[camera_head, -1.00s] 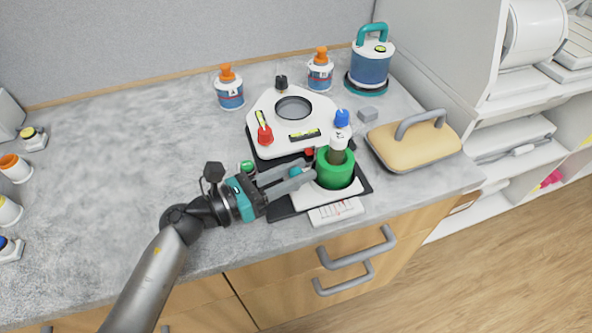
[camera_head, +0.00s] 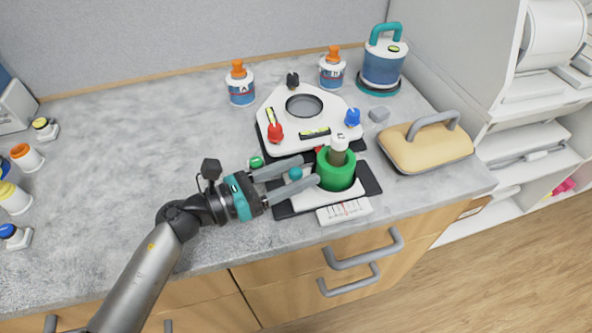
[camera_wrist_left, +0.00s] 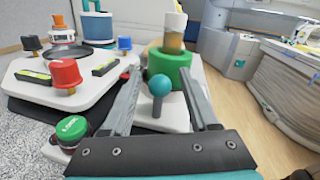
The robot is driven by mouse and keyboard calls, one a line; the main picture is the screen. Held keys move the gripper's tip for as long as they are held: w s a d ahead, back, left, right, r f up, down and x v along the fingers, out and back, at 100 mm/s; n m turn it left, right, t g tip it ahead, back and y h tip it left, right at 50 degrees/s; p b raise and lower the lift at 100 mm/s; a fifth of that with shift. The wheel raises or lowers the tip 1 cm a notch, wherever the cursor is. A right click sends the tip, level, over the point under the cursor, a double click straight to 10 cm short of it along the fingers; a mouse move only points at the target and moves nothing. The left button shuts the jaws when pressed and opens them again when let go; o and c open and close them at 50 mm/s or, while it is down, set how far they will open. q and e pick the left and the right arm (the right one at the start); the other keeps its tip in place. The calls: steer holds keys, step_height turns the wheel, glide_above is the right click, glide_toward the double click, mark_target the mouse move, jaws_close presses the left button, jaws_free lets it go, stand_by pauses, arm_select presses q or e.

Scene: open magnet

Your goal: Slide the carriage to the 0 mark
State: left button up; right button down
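The carriage (camera_head: 345,194) is a white plate on a black base, carrying a green ring (camera_head: 336,170) around an upright vial with a tan lower part and white cap. A teal ball knob (camera_head: 295,173) stands at its left end. My left gripper (camera_head: 310,170) is open, with one finger on each side of the knob; the left wrist view shows gaps beside the knob (camera_wrist_left: 160,85). The white scale (camera_head: 345,210) with a red line lies along the front; its figures are too small to read. My right gripper is not in view.
Behind is a white levelling plate (camera_head: 290,140) with red, blue and black knobs. A green button (camera_head: 256,162) sits left of the carriage, close to my fingers. A tan handled block (camera_head: 430,150) stands to the right. The counter at left is mostly clear.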

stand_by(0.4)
arm_select(q)
steer(key=b+v, duration=0.1)
steer(key=v, duration=1.3)
steer(key=shift+s+a+b, duration=0.15)
steer(key=shift+a+b, duration=0.1)
steer(key=shift+b, duration=0.1)
steer(key=shift+s+a+r, duration=0.1)
steer(key=shift+s+a, duration=0.1)
steer(key=shift+a, duration=0.15)
